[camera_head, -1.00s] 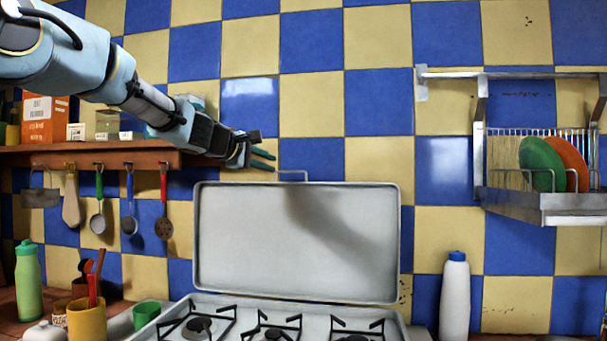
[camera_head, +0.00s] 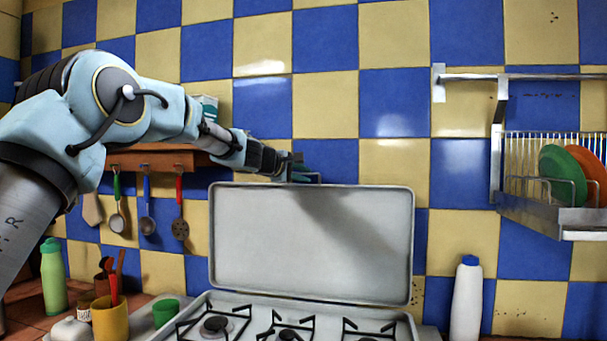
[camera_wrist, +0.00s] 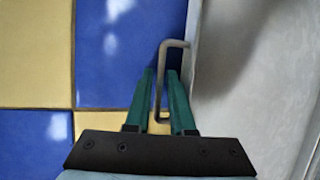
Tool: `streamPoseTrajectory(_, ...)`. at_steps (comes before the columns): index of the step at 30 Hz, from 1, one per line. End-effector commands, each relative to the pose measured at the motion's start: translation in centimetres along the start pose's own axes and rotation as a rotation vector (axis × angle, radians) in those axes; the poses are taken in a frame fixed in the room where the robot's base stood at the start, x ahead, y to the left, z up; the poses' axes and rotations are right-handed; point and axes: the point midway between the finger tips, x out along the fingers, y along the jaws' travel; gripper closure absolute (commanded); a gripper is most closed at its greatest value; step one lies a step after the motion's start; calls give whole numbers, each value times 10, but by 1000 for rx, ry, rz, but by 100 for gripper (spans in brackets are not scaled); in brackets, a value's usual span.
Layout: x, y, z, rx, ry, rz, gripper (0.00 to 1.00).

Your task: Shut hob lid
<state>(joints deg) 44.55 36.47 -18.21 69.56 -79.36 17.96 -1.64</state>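The grey hob lid (camera_head: 312,245) stands upright behind the hob (camera_head: 285,318), close to the tiled wall. A thin metal handle (camera_head: 318,176) sticks up from its top edge. My gripper (camera_head: 298,170) is at this handle, reaching in from the left. In the wrist view, the lid (camera_wrist: 245,80) fills the right side and the bent handle (camera_wrist: 162,62) passes between my two green fingers (camera_wrist: 161,85). The fingers stand on either side of the handle, with a small gap showing, so they look open around it.
Pots and cups, including a yellow cup (camera_head: 110,318) and a green cup (camera_head: 166,312), stand left of the hob. A white bottle (camera_head: 467,300) stands to its right. Utensils hang under a wooden shelf (camera_head: 150,160); a dish rack (camera_head: 550,205) is at right.

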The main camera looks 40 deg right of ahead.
Motion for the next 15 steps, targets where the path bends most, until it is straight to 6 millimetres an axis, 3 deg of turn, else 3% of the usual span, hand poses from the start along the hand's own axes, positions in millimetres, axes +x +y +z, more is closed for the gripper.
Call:
streamPoseTrajectory(2, 0, 0, 0, 0, 0, 0, 79)
streamPoseTrajectory(8, 0, 0, 0, 0, 0, 0, 100)
streamPoseTrajectory(15, 0, 0, 0, 0, -1, 0, 100)
